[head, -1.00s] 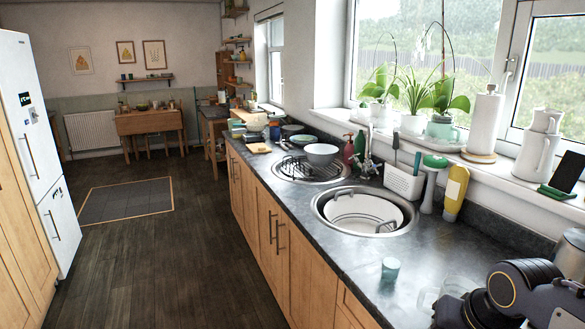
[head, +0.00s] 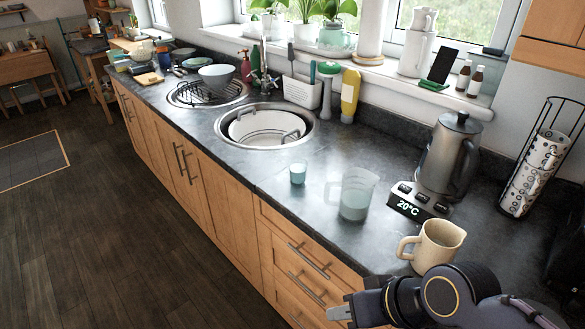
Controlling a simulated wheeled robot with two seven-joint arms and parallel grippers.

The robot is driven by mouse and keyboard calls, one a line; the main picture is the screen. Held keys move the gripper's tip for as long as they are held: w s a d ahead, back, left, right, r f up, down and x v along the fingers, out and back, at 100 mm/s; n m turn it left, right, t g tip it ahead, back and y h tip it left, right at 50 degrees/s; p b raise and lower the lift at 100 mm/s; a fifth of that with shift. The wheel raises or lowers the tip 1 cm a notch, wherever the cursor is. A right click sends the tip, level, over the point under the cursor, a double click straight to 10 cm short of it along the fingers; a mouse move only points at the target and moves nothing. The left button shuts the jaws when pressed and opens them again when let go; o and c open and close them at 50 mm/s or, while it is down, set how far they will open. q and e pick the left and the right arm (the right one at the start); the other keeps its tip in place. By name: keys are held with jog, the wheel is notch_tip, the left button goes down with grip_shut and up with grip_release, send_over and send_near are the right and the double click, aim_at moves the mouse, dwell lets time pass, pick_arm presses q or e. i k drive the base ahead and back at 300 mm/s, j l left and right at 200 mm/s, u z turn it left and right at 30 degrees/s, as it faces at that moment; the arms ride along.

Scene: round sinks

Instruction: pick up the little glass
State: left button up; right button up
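The little glass (head: 298,173) is a small teal tumbler. It stands upright on the dark counter, between the right sink and a clear measuring jug. My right gripper (head: 342,312) is at the bottom of the head view, near the counter's front edge and well in front of the glass. Its grey fingers point left and nothing shows between them; I cannot tell how far apart they are. My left gripper is out of view.
The clear jug (head: 357,193) stands just right of the glass. A beige mug (head: 432,247) is close beyond my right arm. A kettle (head: 447,155) on its base stands behind. The round sink (head: 264,127) lies left. Counter around the glass's front and left is clear.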

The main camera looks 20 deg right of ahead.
aim_at(297, 167)
jog(key=i+j+z, duration=0.15)
jog(key=j+z, duration=0.15)
jog(key=z, duration=0.2)
jog(key=i+j+z, duration=0.1)
jog(key=j+z, duration=0.25)
jog(key=z, duration=0.15)
jog(key=i+j, duration=0.1)
jog(key=j, duration=0.4)
jog(key=i+j+z, duration=0.15)
jog(key=j, duration=0.9)
jog(key=i+j, duration=0.1)
jog(key=i, duration=0.4)
